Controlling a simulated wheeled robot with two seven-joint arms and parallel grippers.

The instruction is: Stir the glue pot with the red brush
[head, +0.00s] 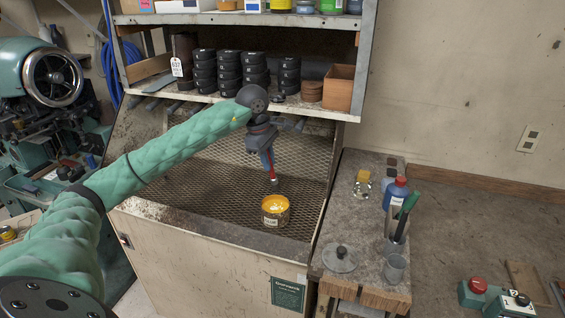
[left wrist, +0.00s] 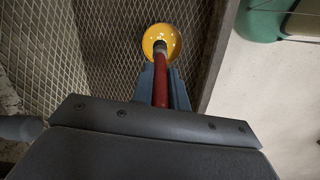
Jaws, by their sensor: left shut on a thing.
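My left gripper (head: 268,157) is shut on the red brush (head: 270,169). It holds the brush upright with the dark tip pointing down, over the glue pot. The glue pot (head: 275,212) is a small round pot with yellow glue and a label, standing on the mesh bench near its front edge. In the head view the brush tip appears just above the far rim of the pot. In the left wrist view the red brush (left wrist: 161,88) points at the yellow glue (left wrist: 161,36); whether the tip touches the glue cannot be told. My right gripper is not in view.
A grey lid (head: 341,258) lies on the side table, with a blue bottle (head: 396,192) and a metal cup (head: 394,268) close by. A shelf with stacked black discs (head: 229,72) overhangs the mesh at the back. The mesh around the pot is clear.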

